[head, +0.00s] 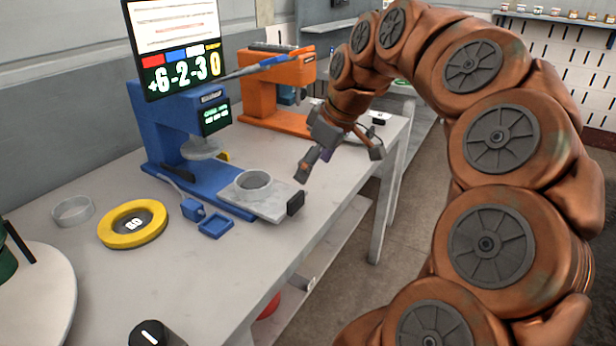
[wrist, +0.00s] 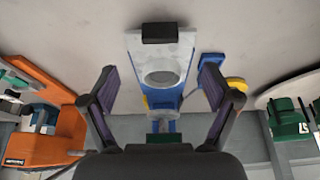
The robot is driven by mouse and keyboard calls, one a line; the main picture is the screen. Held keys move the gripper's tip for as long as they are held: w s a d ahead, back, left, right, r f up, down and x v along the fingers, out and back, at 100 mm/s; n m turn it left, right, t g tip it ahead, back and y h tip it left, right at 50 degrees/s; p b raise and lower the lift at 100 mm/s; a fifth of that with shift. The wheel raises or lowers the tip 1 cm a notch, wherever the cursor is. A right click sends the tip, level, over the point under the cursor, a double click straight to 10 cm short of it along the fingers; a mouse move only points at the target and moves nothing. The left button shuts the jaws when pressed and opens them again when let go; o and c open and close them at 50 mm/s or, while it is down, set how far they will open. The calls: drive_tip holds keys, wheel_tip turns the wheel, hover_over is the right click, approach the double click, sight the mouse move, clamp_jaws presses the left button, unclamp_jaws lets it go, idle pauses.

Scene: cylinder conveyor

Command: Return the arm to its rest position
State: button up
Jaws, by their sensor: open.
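My copper-coloured arm (head: 490,140) arches over from the right side of the head view and bends down toward the table. My gripper (head: 338,162) hangs above the table's front edge, to the right of the blue machine. In the wrist view its two fingers (wrist: 160,82) are spread apart with nothing held between them. The grey ring (head: 253,180) sits on the sliding plate of the blue machine (head: 190,140), apart from the fingers. In the wrist view the ring (wrist: 162,75) shows between the fingers, farther away.
An orange machine (head: 275,90) stands behind the blue one. A yellow ring (head: 118,236), a loose grey ring (head: 72,209) and a small blue tray (head: 215,226) lie on the table (head: 140,285). A round white table (head: 45,290) is at left. Floor is open beyond the table's right edge.

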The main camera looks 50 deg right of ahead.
drive_tip(key=shift+s+r, duration=0.15)
drive_tip(key=shift+r, duration=0.25)
idle(0.3)
drive_tip(key=a+f+g, duration=0.1)
drive_tip(key=a+f, duration=0.1)
drive_tip(key=a, duration=0.4)
drive_tip(key=s+a+f+g, duration=0.1)
drive_tip(key=a+f, duration=0.1)
drive_tip(key=a, duration=0.4)
drive_tip(key=s+a+f+g, duration=0.1)
drive_tip(key=a+f, duration=0.2)
drive_tip(key=a, duration=0.3)
drive_tip(key=shift+n, duration=0.3)
drive_tip(key=s+a+f+m+g+h, duration=0.1)
drive_tip(key=s+a+f+m+g, duration=0.1)
drive_tip(key=s+a+f, duration=0.45)
drive_tip(key=s+a+f+m+g, duration=0.1)
drive_tip(key=s+a+f+g, duration=0.2)
drive_tip(key=s, duration=0.6)
wheel_tip(320, 180, up, 14)
drive_tip(key=w+t+p, duration=0.1)
drive_tip(key=p, duration=1.3)
drive_tip(key=shift+d+t+p, duration=0.2)
drive_tip(key=shift+t+p, duration=0.15)
drive_tip(key=shift+t, duration=0.05)
drive_tip(key=shift+d, duration=0.1)
